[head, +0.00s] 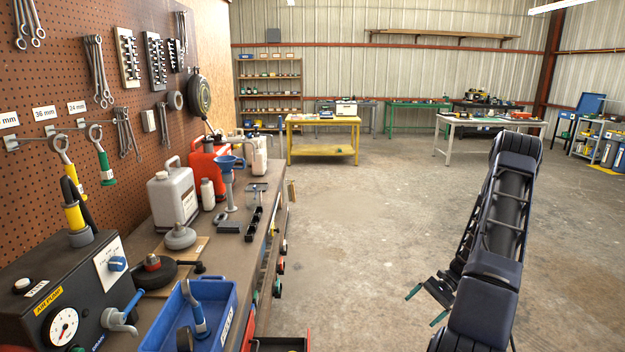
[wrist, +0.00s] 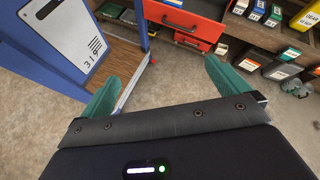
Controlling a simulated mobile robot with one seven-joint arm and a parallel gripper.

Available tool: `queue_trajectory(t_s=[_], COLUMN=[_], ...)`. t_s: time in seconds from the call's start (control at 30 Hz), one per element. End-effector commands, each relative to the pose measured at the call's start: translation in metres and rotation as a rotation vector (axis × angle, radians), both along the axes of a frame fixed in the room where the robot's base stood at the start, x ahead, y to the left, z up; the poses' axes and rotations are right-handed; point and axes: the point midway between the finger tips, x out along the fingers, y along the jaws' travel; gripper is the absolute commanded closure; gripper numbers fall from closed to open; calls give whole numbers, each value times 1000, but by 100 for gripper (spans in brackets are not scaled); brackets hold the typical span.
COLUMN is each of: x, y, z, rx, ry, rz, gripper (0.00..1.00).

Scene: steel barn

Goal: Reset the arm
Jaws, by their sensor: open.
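My gripper (head: 425,305) hangs at the lower right of the head view, over the concrete floor and to the right of the workbench. Its two green fingertips are spread apart with nothing between them. In the wrist view my gripper (wrist: 160,85) is also open and empty, its green fingers wide apart above bare floor. My dark arm rises behind it in the head view, folded upward.
The workbench (head: 262,207) on the left holds an air pump box (head: 70,310), a blue bin (head: 228,310) and several jugs. An open red drawer (wrist: 185,22) and a blue cabinet (wrist: 75,35) show in the wrist view. Mid-floor is clear.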

Motion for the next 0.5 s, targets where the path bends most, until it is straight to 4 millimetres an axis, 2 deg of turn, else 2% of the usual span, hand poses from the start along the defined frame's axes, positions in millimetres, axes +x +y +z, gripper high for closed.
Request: queue_trajectory(t_s=[0.1,0.5], x=[5,11], y=[2,12], z=[26,104], rx=[-41,-170], ry=[-37,-157], rz=[39,160], gripper=[0,0])
